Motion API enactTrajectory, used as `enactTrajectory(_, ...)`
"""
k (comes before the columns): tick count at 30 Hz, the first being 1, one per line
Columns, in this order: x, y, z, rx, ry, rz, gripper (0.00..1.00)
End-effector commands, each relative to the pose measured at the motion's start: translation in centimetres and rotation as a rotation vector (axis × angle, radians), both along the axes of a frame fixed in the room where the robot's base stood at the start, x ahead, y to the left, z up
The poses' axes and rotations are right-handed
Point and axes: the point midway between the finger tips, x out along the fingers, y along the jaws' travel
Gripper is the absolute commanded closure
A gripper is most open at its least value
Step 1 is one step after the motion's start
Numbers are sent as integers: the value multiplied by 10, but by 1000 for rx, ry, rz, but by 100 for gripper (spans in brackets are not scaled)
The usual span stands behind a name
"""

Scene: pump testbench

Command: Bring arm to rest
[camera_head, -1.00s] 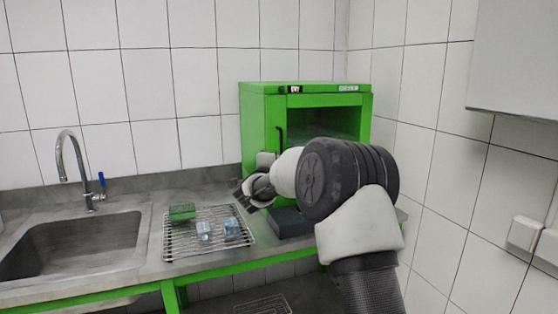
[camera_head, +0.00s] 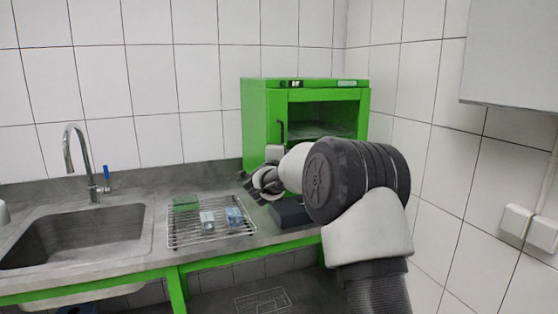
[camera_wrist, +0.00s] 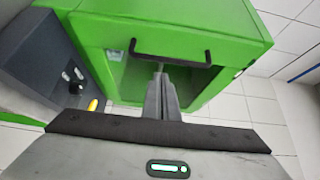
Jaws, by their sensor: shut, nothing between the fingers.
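My arm reaches up from the bottom right in the head view, folded at a large black joint. My gripper (camera_head: 252,188) points left, in front of the green cabinet (camera_head: 257,120) and above the counter. In the wrist view the gripper fingers (camera_wrist: 160,85) are together with nothing between them. Beyond them the wrist view shows the green cabinet with its black handle (camera_wrist: 170,52). The cabinet's front shows a dark opening in the head view, partly hidden by my arm.
A wire rack (camera_head: 180,238) on the counter holds a green item (camera_head: 186,204) and two small bluish items (camera_head: 207,219) (camera_head: 234,216). A dark box (camera_head: 290,213) sits beside it, close below my arm. A sink (camera_head: 75,240) with a faucet (camera_head: 75,150) is left. Tiled walls stand behind and right.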

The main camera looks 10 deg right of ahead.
Motion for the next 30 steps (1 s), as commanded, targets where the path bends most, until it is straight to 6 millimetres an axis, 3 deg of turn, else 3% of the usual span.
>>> enactTrajectory(1, 1, 22, 1, 1, 2, 12, 100)
enactTrajectory(9, 0, 77, -1, 1, 3, 5, 100)
enactTrajectory(16, -1, 98, 1, -4, 4, 7, 100)
enactTrajectory(20, -9, 114, 27, -69, 26, 92, 100)
enactTrajectory(23, -31, 138, 59, -192, 80, 235, 100)
enactTrajectory(25, -57, 155, 79, -311, 139, 353, 100)
enactTrajectory(30, -149, 178, 87, -618, 335, 607, 100)
